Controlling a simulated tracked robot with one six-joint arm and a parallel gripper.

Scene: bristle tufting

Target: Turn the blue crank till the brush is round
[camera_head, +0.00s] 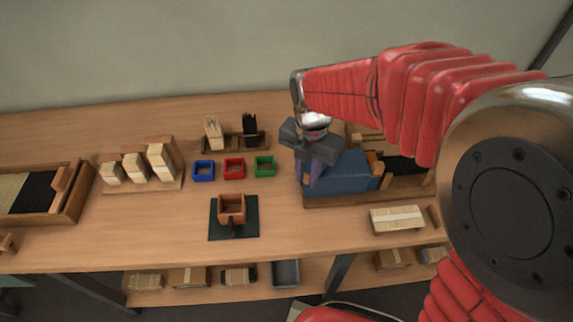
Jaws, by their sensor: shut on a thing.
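My gripper (313,168) reaches down at the left end of a blue machine body (350,173) on the right half of the bench. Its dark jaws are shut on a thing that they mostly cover. A bluish-purple strip, which looks like the crank (313,181), shows just below the jaws beside the left face of the blue body. The crank's exact angle cannot be made out. An orange-brown part (375,165) sits at the right end of the blue body. I cannot make out the brush or its shape for certain.
Blue (203,170), red (234,169) and green (264,167) trays stand left of the machine. A brown holder (232,207) stands on a dark mat (248,229). A pale wrapped block (397,219) lies at front right. My arm covers the far right.

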